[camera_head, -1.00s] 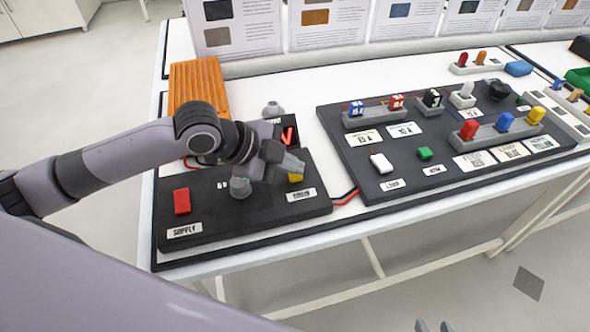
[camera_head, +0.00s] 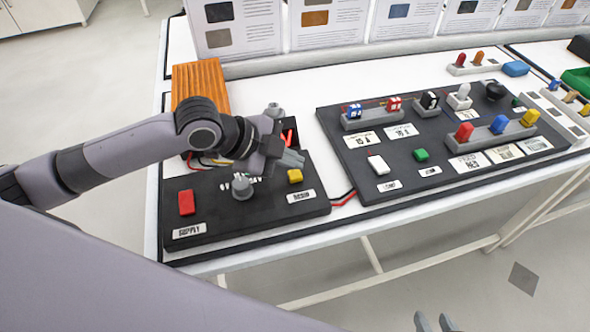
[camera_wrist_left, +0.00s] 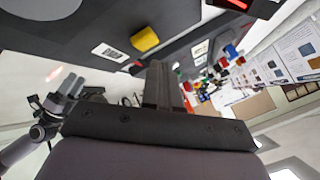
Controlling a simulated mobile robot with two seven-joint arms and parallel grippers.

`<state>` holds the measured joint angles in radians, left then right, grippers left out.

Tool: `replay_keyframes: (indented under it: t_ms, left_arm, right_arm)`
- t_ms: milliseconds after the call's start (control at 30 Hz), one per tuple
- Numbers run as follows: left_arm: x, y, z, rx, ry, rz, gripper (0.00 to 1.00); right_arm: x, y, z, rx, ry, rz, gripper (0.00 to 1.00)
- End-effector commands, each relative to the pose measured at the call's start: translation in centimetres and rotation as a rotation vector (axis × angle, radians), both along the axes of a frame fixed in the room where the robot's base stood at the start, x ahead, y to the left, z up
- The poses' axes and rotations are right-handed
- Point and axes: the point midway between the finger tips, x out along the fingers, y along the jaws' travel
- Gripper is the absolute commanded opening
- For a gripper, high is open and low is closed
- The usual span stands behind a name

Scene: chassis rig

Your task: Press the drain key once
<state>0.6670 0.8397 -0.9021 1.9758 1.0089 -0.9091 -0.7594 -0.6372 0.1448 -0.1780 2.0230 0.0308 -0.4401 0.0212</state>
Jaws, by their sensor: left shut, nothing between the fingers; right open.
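The yellow key (camera_head: 295,176) stands on the dark left panel (camera_head: 250,212), above a white label (camera_head: 300,196) whose small print seems to read DRAIN. My left gripper (camera_head: 294,159) is shut and empty, just behind and above the yellow key in the head view, with a visible gap. In the left wrist view the yellow key (camera_wrist_left: 145,39) is up and left of the shut fingers (camera_wrist_left: 160,80). My right gripper (camera_head: 435,322) is open and empty at the bottom edge, away from the panels; it also shows in the left wrist view (camera_wrist_left: 68,90).
A red key (camera_head: 186,202) labelled SUPPLY and a grey knob (camera_head: 242,188) share the left panel. An orange ribbed block (camera_head: 199,84) stands behind it. The right panel (camera_head: 440,185) carries a white key, a green key and several coloured parts.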

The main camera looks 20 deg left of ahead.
Motion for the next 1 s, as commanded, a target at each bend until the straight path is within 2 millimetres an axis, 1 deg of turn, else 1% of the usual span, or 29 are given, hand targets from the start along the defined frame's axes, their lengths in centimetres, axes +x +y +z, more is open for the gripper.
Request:
replay_keyframes:
  t_ms: [33,100,433,533,1000]
  left_arm:
    - [0.0,0.0,0.9,0.0,0.0,0.0,0.0]
    - [0.0,0.0,1.6,0.0,0.0,0.0,0.0]
    - [0.0,0.0,4.5,-0.001,0.0,-0.001,0.0]
    - [0.0,0.0,4.7,0.0,0.0,0.0,0.0]
    - [0.0,0.0,4.5,0.0,0.0,0.0,0.0]
  right_arm:
    - [0.0,0.0,0.9,-0.001,0.0,0.001,0.43]
    - [0.0,0.0,1.7,-0.002,0.0,0.001,0.43]
    - [-0.1,0.0,5.0,-0.003,0.001,0.003,0.43]
    - [-0.1,0.0,5.3,-0.004,0.001,0.004,0.43]
    - [-0.1,0.0,5.0,-0.004,0.001,0.004,0.43]
